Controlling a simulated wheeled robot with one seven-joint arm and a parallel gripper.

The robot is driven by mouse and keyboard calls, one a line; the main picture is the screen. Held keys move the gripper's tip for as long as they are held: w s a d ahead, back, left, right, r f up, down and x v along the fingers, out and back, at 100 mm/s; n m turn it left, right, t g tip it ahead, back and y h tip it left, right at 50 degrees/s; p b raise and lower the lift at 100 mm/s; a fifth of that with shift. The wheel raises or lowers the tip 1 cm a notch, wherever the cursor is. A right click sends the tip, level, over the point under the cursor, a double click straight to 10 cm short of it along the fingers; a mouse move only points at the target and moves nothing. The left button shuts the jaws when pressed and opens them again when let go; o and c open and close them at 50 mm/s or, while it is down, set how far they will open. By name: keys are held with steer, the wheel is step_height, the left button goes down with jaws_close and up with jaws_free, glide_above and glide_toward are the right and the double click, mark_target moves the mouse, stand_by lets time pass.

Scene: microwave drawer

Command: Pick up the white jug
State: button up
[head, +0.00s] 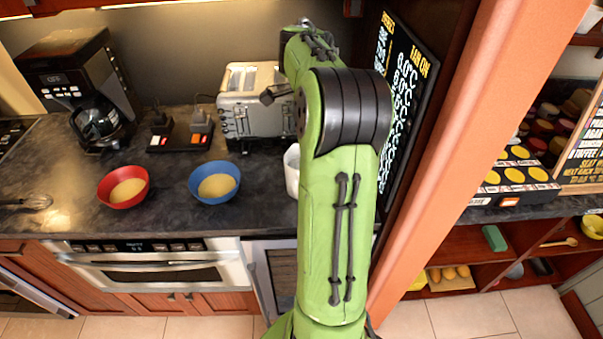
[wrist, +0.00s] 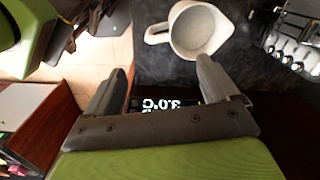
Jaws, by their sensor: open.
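The white jug (wrist: 198,32) stands on the dark counter in the wrist view, with its open mouth facing the camera and its handle pointing left. In the head view only a sliver of the white jug (head: 292,172) shows at the left edge of my green arm, which hides the rest. My gripper (wrist: 165,72) is open and empty in the wrist view, its two fingers apart. The jug appears beyond the fingertips, up and a little right, with no finger around it.
A toaster (head: 250,105) stands behind the jug. A blue bowl (head: 214,182), a red bowl (head: 123,187) and a coffee maker (head: 85,85) are to the left. A menu board (head: 405,85) and an orange post (head: 450,140) close off the right side.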

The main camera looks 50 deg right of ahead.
step_height(320, 180, down, 14)
steer(key=shift+r+b, duration=0.25)
steer(key=shift+b, duration=0.9)
steer(key=shift+a, duration=0.1)
steer(key=shift+r, duration=0.1)
steer(key=shift+c, duration=1.3)
jaws_close()
